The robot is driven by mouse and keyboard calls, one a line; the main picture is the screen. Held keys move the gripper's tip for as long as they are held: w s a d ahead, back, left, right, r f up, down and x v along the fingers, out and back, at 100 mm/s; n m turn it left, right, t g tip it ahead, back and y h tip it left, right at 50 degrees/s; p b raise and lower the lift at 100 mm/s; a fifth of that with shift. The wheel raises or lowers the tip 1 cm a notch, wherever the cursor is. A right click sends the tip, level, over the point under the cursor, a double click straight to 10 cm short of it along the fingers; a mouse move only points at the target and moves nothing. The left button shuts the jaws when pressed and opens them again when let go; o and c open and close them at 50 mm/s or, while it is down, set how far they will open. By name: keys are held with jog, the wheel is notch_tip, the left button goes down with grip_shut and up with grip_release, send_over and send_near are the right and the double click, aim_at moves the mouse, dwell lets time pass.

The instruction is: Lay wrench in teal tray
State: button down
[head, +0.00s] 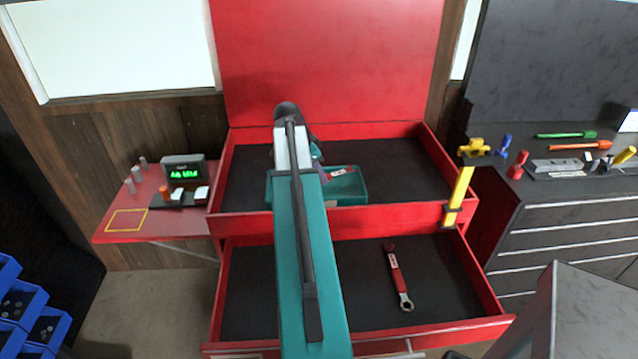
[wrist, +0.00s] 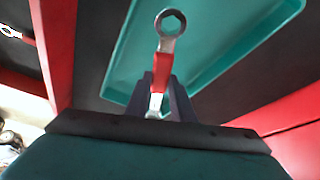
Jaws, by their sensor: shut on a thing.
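My gripper (wrist: 160,84) is shut on a wrench (wrist: 169,28) with a red handle and a silver ring end. In the wrist view the ring end reaches out past the fingers and overlaps the teal tray (wrist: 225,50). In the head view the teal tray (head: 350,197) sits in the upper red drawer, partly hidden by my arm. A red and white piece, seemingly the held wrench's handle (head: 340,174), shows over the tray. I cannot tell whether the wrench touches the tray. My fingers are mostly hidden in the head view.
A second red-handled wrench (head: 396,275) lies in the lower open drawer (head: 250,300). A yellow bracket (head: 459,190) stands at the upper drawer's right edge. A side shelf (head: 115,222) with a green display (head: 184,170) is at left. A dark tool bench (head: 560,210) is at right.

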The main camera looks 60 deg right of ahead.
jog(key=shift+f+p, duration=0.45)
jog(key=shift+f, duration=1.35)
jog(key=shift+f, duration=0.15)
jog(key=c, duration=1.5)
grip_release()
jog(key=shift+c, duration=0.2)
jog(key=shift+b+v, duration=1.35)
jog(key=shift+v, duration=4.8)
jog(key=shift+s, duration=0.15)
